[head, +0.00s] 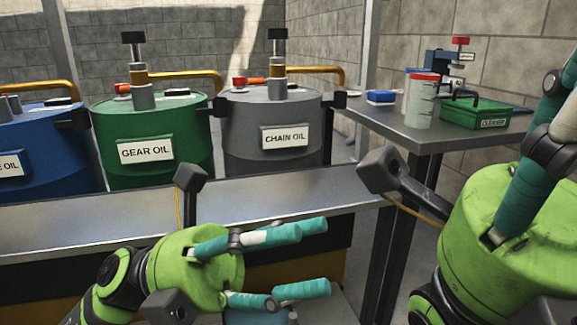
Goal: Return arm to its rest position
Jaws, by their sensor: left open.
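My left gripper (318,257) is in the lower middle of the head view, low in front of the metal counter. Its two teal fingers point right and stand apart, with nothing between them. My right gripper (540,150) is at the right edge, with its teal fingers pointing up. Its fingertips are partly cut off by the frame, so I cannot tell how far apart they are or whether they hold anything.
The metal counter (130,228) runs across the front. Behind it stand a green GEAR OIL drum (190,123), a grey CHAIN OIL drum (250,110) and a blue drum (45,130). A side table (385,127) holds a red-lidded clear jar (422,100) and a green box (470,113).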

